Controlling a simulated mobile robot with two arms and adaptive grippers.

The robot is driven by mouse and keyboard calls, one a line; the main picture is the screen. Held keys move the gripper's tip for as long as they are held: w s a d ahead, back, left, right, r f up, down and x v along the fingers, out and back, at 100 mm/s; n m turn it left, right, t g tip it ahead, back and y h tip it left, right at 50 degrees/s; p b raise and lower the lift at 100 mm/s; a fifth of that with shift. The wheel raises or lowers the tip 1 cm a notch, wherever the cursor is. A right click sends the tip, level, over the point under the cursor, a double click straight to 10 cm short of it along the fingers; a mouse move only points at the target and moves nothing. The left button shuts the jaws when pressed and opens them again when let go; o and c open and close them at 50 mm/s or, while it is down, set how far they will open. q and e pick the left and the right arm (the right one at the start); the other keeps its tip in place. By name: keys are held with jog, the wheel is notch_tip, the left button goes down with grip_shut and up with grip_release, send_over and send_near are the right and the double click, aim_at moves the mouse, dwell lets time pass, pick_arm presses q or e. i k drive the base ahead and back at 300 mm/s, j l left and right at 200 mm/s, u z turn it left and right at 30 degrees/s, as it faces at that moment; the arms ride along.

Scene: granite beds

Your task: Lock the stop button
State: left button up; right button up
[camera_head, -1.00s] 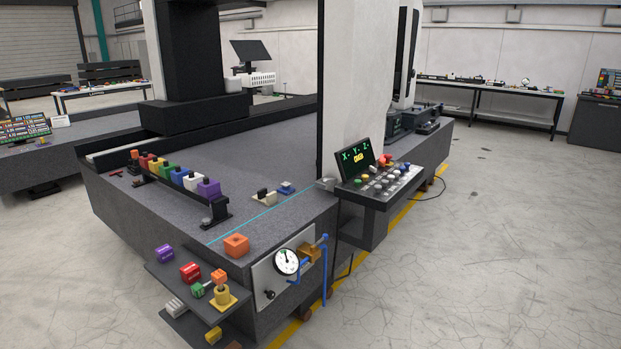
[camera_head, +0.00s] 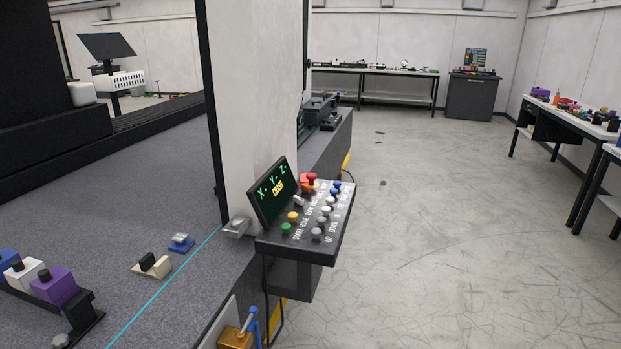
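The stop button (camera_head: 311,178) is a red mushroom-shaped knob at the far end of the control panel (camera_head: 340,225), close to the pillar. An orange-red part sits just beside it. The panel also carries green, yellow, white, grey and blue buttons. A tilted black screen (camera_head: 272,194) with green and yellow text stands at the panel's left side. The picture is too small to tell whether the button is pressed or raised. Neither of my grippers shows in this view.
The panel juts out from the granite bed (camera_head: 150,230) beside a white pillar (camera_head: 255,90). A cable hangs below it. Open concrete floor (camera_head: 430,220) lies to the right. Work tables (camera_head: 590,130) stand at the far right, and a bench (camera_head: 385,70) at the back wall.

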aim_at(312, 177)
jog(key=i+l+u, duration=0.1)
jog(key=i+l, duration=0.15)
jog(key=i+l+u, duration=0.1)
jog(key=i+l, duration=0.4)
jog(key=l, duration=0.15)
jog(key=i+l+u, duration=0.25)
jog(key=i+l, duration=0.2)
jog(key=l, duration=0.25)
jog(key=i+l+u, duration=0.1)
jog(key=i+l, duration=0.15)
jog(key=i+l+u, duration=0.1)
jog(key=l, duration=0.4)
jog(key=i+l, duration=0.25)
jog(key=l, duration=0.15)
jog(key=i+u, duration=0.05)
